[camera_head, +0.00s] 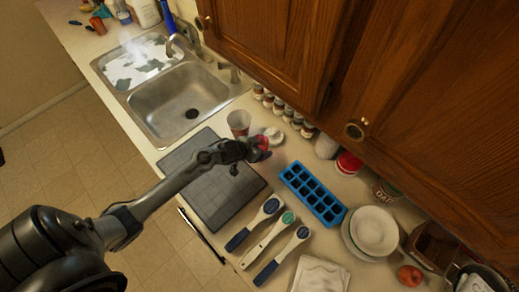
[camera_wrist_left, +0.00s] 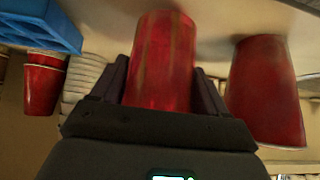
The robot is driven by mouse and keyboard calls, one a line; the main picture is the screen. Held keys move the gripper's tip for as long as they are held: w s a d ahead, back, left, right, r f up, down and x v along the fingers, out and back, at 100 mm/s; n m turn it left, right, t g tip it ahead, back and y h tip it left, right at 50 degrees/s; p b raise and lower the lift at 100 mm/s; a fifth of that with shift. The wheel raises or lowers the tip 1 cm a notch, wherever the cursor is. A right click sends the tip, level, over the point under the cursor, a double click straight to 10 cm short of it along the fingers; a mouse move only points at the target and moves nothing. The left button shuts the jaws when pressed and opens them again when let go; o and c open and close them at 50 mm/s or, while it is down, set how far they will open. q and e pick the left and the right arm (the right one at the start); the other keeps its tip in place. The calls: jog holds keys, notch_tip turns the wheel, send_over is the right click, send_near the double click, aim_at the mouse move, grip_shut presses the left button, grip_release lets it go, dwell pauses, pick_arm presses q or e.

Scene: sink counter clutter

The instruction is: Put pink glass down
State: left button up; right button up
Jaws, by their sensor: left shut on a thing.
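The pink glass (camera_wrist_left: 163,50), a reddish see-through tumbler, is between the two fingers of my left gripper (camera_wrist_left: 162,80). In the head view the glass (camera_head: 262,142) is a small red patch at the tip of my left gripper (camera_head: 256,148), mostly hidden by the fingers. The gripper is shut on it near the back edge of the dark grey mat (camera_head: 205,190). I cannot tell whether the glass touches the counter. My right gripper is not in view.
A red cup (camera_wrist_left: 266,90) stands close beside the held glass; a cup (camera_head: 239,122) also shows near the sink (camera_head: 180,103). A blue ice tray (camera_head: 313,193) lies to the right. Wooden cabinets (camera_head: 400,90) overhang the back.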

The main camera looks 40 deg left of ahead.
aim_at(265, 143)
pick_arm(q)
notch_tip(265, 143, up, 3)
jog(key=s+d+r+n+p, duration=0.1)
jog(key=s+d+r+p, duration=0.3)
jog(key=d+r, duration=0.7)
jog(key=shift+s+d+r+y, duration=0.4)
jog(key=shift+s+r, duration=0.5)
jog(key=shift+s, duration=0.5)
